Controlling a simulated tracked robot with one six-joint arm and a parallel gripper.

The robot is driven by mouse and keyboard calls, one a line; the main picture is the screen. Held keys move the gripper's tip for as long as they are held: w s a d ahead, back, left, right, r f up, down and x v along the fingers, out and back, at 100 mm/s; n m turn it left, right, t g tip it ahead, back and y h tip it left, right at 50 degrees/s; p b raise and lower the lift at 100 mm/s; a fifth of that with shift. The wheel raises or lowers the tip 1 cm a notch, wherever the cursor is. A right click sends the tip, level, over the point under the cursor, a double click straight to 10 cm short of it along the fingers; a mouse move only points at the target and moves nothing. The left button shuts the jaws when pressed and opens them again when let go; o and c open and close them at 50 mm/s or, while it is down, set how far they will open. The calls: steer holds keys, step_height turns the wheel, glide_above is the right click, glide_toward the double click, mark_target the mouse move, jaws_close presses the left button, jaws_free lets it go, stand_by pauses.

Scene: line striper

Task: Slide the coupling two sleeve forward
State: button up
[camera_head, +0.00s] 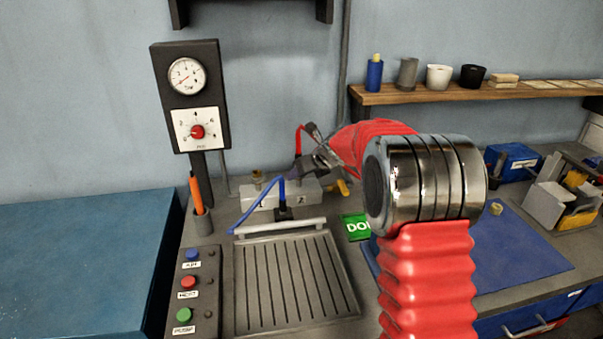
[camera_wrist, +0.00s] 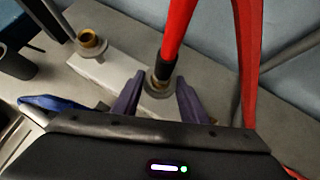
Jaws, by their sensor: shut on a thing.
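The coupling two sleeve (camera_wrist: 160,84) is a grey-brown ring at the foot of a red hose (camera_wrist: 180,28) with a black end, on a pale block (camera_wrist: 112,64). My gripper (camera_wrist: 157,92) has its two purple fingers on either side of the sleeve and is shut on it. In the head view my gripper (camera_head: 306,170) reaches the block (camera_head: 262,202) near its number 2 marking; the fingers and arm hide most of the sleeve there. How far along the coupling the sleeve sits cannot be told.
A brass coupling (camera_wrist: 90,42) stands open at the block's other end. A blue hose (camera_head: 246,206) runs in front of the block. A ribbed tray with a bar handle (camera_head: 280,228), a button panel (camera_head: 188,285) and a gauge post (camera_head: 188,95) stand nearby.

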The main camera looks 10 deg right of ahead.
steer(key=shift+r, duration=0.35)
stand_by(0.3)
steer(key=o, duration=1.1)
steer(key=shift+o, duration=0.2)
steer(key=shift+s+r, duration=0.1)
steer(key=v, duration=0.7)
steer(key=shift+s+r, duration=0.25)
steer(key=shift+d, duration=0.1)
